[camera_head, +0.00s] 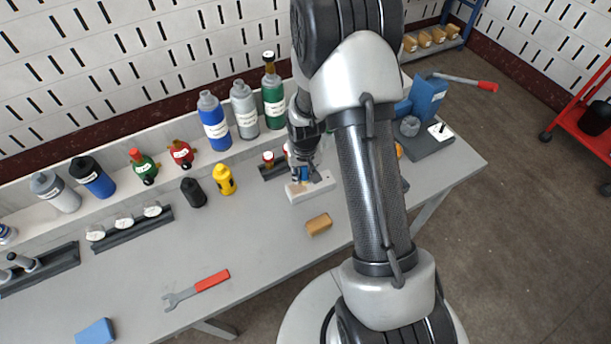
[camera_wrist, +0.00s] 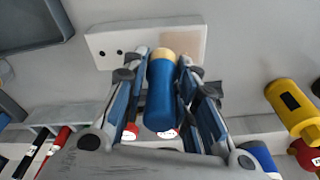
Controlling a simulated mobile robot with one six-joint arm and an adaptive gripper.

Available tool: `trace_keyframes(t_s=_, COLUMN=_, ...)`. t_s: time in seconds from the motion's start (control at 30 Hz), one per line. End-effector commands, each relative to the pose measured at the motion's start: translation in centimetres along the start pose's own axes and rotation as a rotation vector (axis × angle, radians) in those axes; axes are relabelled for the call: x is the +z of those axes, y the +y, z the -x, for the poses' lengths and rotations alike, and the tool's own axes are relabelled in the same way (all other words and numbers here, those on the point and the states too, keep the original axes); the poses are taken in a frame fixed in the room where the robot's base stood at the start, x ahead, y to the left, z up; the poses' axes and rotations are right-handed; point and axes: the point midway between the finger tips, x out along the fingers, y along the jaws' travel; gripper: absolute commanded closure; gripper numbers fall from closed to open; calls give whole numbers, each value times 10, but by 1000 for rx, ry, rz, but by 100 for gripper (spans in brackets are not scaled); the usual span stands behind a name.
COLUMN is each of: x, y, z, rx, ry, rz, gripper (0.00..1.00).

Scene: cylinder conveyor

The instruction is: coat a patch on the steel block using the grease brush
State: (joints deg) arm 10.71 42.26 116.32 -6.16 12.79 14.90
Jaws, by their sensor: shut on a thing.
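The grease brush (camera_wrist: 161,92) has a round blue handle and a pale tan tip. My gripper (camera_wrist: 162,75) is shut around its handle in the wrist view. The steel block (camera_wrist: 110,43) is a pale flat block with dark holes at its left end and a beige patch (camera_wrist: 183,43) toward its right end. The brush tip overlaps the block's near edge and the patch's left side in the wrist view; I cannot tell whether it touches. In the head view my gripper (camera_head: 303,172) is low over the block (camera_head: 320,186), and the arm hides some of the bench.
A tan block (camera_head: 319,225) lies in front of the steel block. Several bottles line the back ledge. A red-handled wrench (camera_head: 198,289) lies at front left, with clear bench around it.

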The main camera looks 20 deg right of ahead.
Motion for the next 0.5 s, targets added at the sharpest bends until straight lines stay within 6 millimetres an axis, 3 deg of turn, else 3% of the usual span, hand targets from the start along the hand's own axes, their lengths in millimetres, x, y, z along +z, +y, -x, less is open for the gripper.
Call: trace_keyframes(t_s=0.5, x=-14, y=-4, z=47, rx=0, ry=-2, rz=4, gripper=97)
